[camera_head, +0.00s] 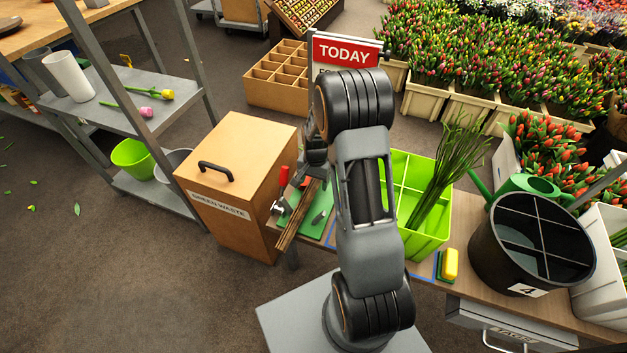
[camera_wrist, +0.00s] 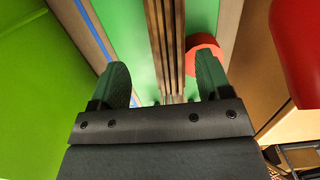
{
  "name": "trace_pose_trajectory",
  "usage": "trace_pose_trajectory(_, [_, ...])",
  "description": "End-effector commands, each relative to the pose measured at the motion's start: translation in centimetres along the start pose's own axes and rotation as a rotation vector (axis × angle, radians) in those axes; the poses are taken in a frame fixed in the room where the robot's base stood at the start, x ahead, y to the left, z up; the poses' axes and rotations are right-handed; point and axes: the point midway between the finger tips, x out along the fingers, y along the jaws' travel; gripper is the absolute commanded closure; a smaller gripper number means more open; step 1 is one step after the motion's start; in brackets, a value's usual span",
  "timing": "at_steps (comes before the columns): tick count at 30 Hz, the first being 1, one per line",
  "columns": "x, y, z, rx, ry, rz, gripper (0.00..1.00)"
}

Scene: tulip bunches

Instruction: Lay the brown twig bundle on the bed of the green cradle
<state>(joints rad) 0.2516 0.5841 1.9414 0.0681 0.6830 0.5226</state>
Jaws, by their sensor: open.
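The brown twig bundle (camera_head: 299,217) lies slantwise over the green cradle (camera_head: 319,221) at the table's left end, its near end reaching past the front edge. In the wrist view the bundle (camera_wrist: 165,40) runs over the cradle's green bed (camera_wrist: 131,30), between my gripper's two dark green fingers. My gripper (camera_wrist: 162,66) is open, with a gap on each side of the bundle. In the head view my gripper (camera_head: 315,158) is above the bundle's far end, partly hidden by my arm. Whether the whole bundle touches the bed cannot be told.
A red-handled thing (camera_head: 284,177) stands close left of the cradle. The green waste box (camera_head: 240,170) is further left. A lime divided crate (camera_head: 428,240) with green stems is right, and a black bucket (camera_head: 530,245) beyond. The TODAY sign (camera_head: 346,52) stands behind.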

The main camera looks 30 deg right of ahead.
Motion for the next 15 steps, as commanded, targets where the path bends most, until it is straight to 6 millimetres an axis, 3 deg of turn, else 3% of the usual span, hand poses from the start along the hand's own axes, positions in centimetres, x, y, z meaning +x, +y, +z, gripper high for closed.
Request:
trace_pose_trajectory(7, [-1.8, 0.0, 0.0, 0.000, 0.001, -0.001, 0.29])
trace_pose_trajectory(15, [-7.5, 0.0, 0.0, 0.000, 0.004, -0.002, 0.29])
